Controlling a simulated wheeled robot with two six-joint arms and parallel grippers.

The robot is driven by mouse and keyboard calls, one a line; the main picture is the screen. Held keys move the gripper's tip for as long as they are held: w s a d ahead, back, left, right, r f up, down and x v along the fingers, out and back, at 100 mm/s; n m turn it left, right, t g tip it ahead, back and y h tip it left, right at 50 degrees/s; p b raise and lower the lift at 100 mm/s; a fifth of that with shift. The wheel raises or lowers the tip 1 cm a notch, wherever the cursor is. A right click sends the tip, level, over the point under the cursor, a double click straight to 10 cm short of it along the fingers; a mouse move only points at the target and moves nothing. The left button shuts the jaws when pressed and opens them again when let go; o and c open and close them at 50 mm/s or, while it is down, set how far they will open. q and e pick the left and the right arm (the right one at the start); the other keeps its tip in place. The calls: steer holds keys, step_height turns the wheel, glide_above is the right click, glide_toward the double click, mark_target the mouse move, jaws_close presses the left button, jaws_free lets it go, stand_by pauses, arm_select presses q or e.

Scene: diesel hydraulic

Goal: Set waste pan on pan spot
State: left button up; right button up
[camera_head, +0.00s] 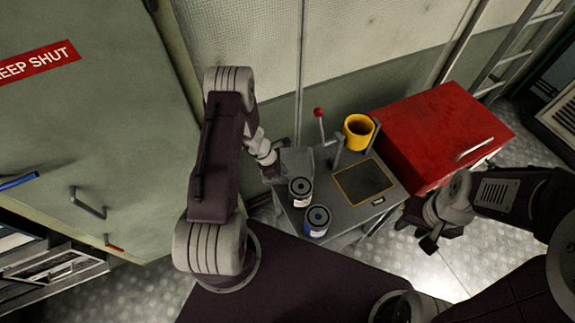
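A grey bench (330,214) carries a dark square with a yellow outline (363,181), which looks like the pan spot; it is bare. A yellow open-topped container (358,132) stands behind the square; I cannot tell whether it is the waste pan. No other pan shows clearly. My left gripper (275,172) is at the bench's left edge, partly hidden by the arm and bench, and its fingers cannot be made out. My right gripper (429,243) hangs over the floor, right of the bench; its finger opening is too small to judge.
Two small cans, one with a dark top (300,190) and one blue (317,220), stand at the bench's front left. A red-knobbed lever (319,114) rises behind. A red cabinet (445,130) stands right. A grey-green cabinet (95,150) fills the left.

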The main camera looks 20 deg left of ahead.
arm_select(q)
steer(key=shift+d, duration=0.1)
steer(key=shift+d+f+p, duration=0.1)
steer(key=shift+f+p, duration=0.2)
steer(key=shift+f, duration=0.1)
steer(key=x, duration=0.2)
steer(key=p+x, duration=0.1)
steer(key=shift+w+a+f, duration=0.2)
steer(key=shift+f, duration=0.2)
steer(key=shift+w+d+f, duration=0.1)
steer(key=shift+f, duration=0.15)
steer(key=shift+d, duration=0.15)
jaws_close()
steer(key=shift+r, duration=0.1)
